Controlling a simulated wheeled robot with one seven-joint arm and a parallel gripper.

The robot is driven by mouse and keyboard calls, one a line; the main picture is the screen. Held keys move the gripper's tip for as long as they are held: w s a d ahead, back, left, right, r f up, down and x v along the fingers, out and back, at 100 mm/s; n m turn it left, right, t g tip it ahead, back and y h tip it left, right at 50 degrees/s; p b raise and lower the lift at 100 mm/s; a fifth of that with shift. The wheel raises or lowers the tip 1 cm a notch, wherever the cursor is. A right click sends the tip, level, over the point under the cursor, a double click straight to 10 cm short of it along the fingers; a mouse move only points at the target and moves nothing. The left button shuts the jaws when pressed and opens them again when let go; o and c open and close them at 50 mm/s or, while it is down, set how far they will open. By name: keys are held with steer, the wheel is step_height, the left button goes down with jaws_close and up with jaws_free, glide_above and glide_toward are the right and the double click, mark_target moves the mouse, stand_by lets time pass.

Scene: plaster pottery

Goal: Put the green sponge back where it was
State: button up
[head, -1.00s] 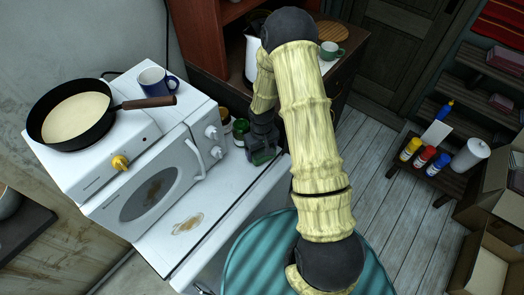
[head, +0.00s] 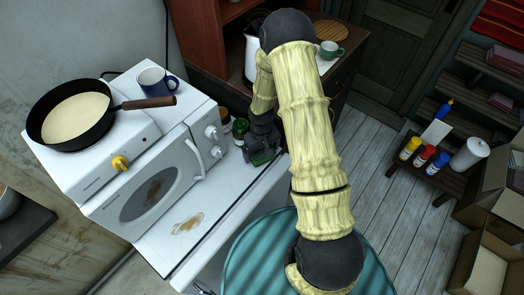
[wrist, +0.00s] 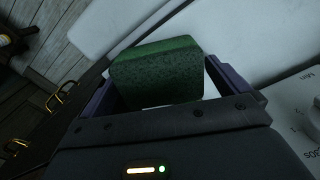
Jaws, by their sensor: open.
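The green sponge (wrist: 158,72) is dark green and block-shaped. In the wrist view it stands between the two fingers of my gripper (wrist: 180,88), and a gap shows at its right side. In the head view my gripper (head: 264,156) is low over the white counter beside the microwave, with its fingers spread around the sponge (head: 260,157). The sponge appears to be on the white surface near its back right edge, though its underside is hidden.
The white microwave (head: 160,180) stands close on the left, with a black pan (head: 75,112) and a blue mug (head: 152,81) on top. Jars (head: 240,130) stand just behind my gripper. A brown stain (head: 188,224) marks the otherwise clear front of the white counter (head: 215,200).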

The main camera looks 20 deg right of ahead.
mark_target(262, 150)
step_height(262, 150, up, 11)
steer(key=b, duration=0.2)
steer(key=shift+r, duration=0.2)
stand_by(0.5)
steer(key=s+r+m+t, duration=0.2)
steer(key=s+r, duration=1.1)
steer(key=s, duration=0.1)
steer(key=shift+s+d+m+t, duration=0.15)
steer(key=shift+s+m+t, duration=0.15)
steer(key=shift+m, duration=0.1)
stand_by(0.4)
